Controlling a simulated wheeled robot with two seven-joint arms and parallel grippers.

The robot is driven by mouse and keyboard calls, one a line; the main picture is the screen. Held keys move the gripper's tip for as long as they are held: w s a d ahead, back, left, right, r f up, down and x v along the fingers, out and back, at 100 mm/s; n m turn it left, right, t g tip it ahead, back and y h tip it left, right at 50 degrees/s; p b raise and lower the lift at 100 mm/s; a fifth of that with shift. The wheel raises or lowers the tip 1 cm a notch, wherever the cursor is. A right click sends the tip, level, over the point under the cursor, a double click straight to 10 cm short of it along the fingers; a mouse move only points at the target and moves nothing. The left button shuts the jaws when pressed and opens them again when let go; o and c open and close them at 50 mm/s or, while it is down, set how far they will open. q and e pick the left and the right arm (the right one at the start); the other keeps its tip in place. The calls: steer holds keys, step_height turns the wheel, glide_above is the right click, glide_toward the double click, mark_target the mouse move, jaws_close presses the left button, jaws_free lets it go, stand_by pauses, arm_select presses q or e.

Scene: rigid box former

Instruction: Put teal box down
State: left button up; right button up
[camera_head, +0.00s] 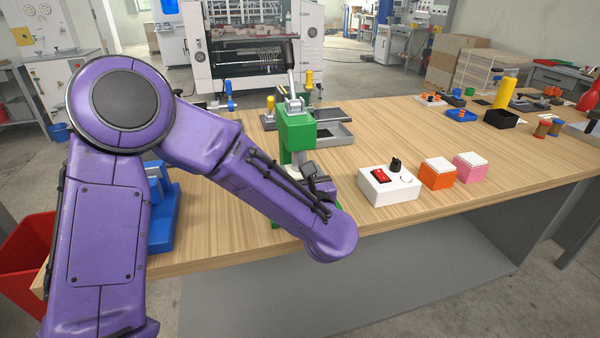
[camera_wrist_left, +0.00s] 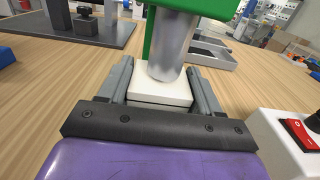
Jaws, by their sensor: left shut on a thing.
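My left gripper (camera_wrist_left: 162,82) is shut on a box, taken as the teal box, whose white lid (camera_wrist_left: 160,98) shows between the two grey fingers. Its sides are hidden, so no teal shows. The box is under the silver ram (camera_wrist_left: 170,45) of a green press (camera_wrist_left: 215,6); I cannot tell whether the ram touches the lid. In the head view the green press (camera_head: 296,131) stands on the wooden table, and my purple forearm hides most of the gripper and box. My right gripper is not in view.
A white control box (camera_head: 390,186) with a red switch stands right of the press. A grey tray (camera_head: 333,134) lies behind the press. A blue fixture (camera_head: 160,225) is at left.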

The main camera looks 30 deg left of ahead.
arm_select(q)
steer(key=shift+f, duration=0.35)
steer(key=shift+d+f+b, duration=0.1)
steer(key=shift+d+b, duration=0.05)
steer(key=shift+b, duration=0.15)
steer(key=o, duration=1.2)
steer(key=shift+o, duration=0.2)
steer(key=shift+r+p, duration=0.25)
steer(key=shift+p, duration=0.05)
steer(key=b+v, duration=0.2)
steer(key=v, duration=1)
steer(key=shift+s+f, duration=0.1)
